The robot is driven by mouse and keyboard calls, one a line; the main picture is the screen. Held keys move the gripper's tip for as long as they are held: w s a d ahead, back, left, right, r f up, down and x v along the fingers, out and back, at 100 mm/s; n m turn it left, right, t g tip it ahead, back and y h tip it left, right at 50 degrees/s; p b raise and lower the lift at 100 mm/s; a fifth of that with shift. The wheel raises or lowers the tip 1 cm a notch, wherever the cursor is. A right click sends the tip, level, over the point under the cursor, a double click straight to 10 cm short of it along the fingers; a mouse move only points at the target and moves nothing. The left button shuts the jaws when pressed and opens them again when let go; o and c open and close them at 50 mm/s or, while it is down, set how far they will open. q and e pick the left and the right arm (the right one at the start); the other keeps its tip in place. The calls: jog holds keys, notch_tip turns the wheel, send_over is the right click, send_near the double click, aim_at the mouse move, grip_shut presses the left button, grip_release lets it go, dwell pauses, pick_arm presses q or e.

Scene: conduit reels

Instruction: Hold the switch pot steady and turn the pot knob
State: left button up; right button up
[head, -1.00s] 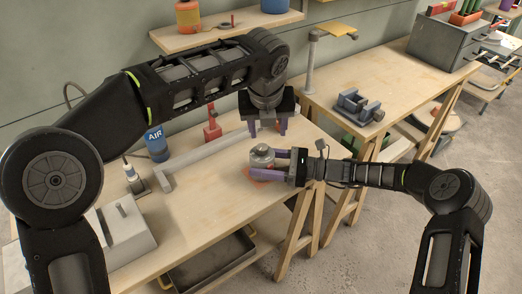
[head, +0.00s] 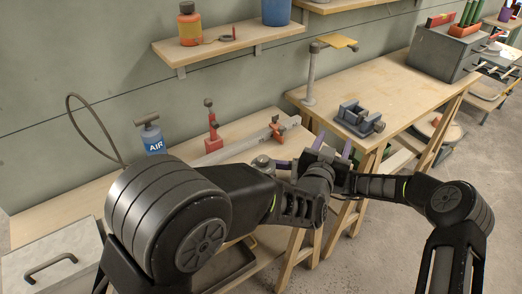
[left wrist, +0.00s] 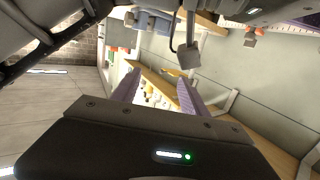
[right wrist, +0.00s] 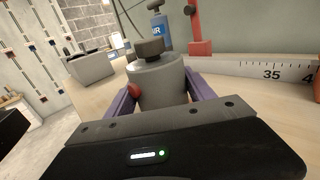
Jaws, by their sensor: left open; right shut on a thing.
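The switch pot (right wrist: 162,84) is a squat grey cylinder with a red button on its side. Its dark pot knob (right wrist: 150,50) is on top. My right gripper (right wrist: 160,95) is shut on the pot, one purple finger on each side. In the head view the pot (head: 262,163) stands low over the near bench, partly covered by my left arm. My left gripper (head: 333,144) is to the right of the pot, apart from it, with its fingers pointing up and away. It is open and empty, as the left wrist view (left wrist: 157,90) also shows.
A long ruler (head: 240,145) with red clamps lies behind the pot. A blue AIR can (head: 151,137) stands at the bench's back. A grey vise (head: 358,119) sits on the far bench. My left forearm crosses in front of the near bench.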

pick_arm(q)
jog(key=s+a+f+n+t+y, duration=0.3)
jog(key=a+n+y, duration=0.2)
jog(key=a, duration=0.4)
jog(key=n+y, duration=0.2)
jog(key=y, duration=0.3)
send_near(262, 155)
jog(key=shift+r+g, duration=0.25)
jog(key=shift+g, duration=0.15)
jog(key=shift+w, duration=0.15)
jog(key=w, duration=0.4)
jog(key=w+a, duration=0.1)
jog(key=w, duration=0.2)
jog(key=w+a, duration=0.1)
jog(key=w, duration=0.3)
jog(key=shift+w, duration=0.3)
jog(key=shift+c, duration=0.3)
grip_shut()
